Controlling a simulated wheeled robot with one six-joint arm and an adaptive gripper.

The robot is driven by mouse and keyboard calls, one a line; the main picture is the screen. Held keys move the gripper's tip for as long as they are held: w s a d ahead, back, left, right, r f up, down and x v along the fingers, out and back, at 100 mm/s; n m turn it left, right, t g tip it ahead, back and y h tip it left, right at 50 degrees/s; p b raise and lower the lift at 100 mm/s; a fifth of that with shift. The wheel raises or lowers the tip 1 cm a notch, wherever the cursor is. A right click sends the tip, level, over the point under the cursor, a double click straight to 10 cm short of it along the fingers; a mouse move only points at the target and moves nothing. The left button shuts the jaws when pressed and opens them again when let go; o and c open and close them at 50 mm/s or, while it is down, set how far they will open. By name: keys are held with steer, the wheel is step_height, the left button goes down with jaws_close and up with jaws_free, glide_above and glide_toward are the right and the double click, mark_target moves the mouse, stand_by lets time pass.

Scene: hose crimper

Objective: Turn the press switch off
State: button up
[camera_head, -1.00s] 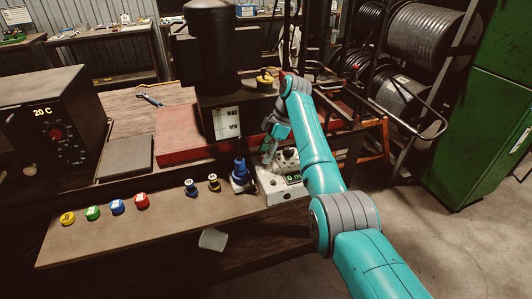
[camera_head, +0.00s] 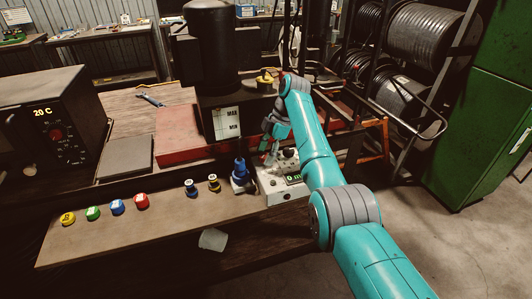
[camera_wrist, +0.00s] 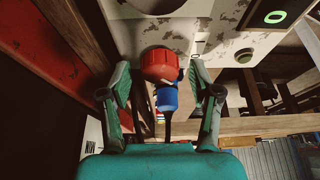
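The white control box (camera_head: 277,190) stands at the right end of the front bench, with a lit green display (camera_head: 293,179) and dark knobs on top. In the wrist view, the worn white panel (camera_wrist: 205,15) fills the top. A red knob (camera_wrist: 160,62), seemingly the press switch, stands out from the panel. My gripper (camera_wrist: 161,78) is open, one finger on each side of the red knob, with visible gaps. In the head view, my gripper (camera_head: 270,148) is over the box's left rear part, and the red knob cannot be made out there.
A blue fitting (camera_head: 240,172) stands just left of the box and shows behind the red knob in the wrist view (camera_wrist: 167,98). Two small spools (camera_head: 191,187) and several coloured caps (camera_head: 116,206) line the bench. The red press base (camera_head: 185,140) lies behind.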

steer(key=shift+r, duration=0.1)
steer(key=v, duration=1.1)
steer(key=shift+r, duration=0.4)
steer(key=shift+d, duration=0.15)
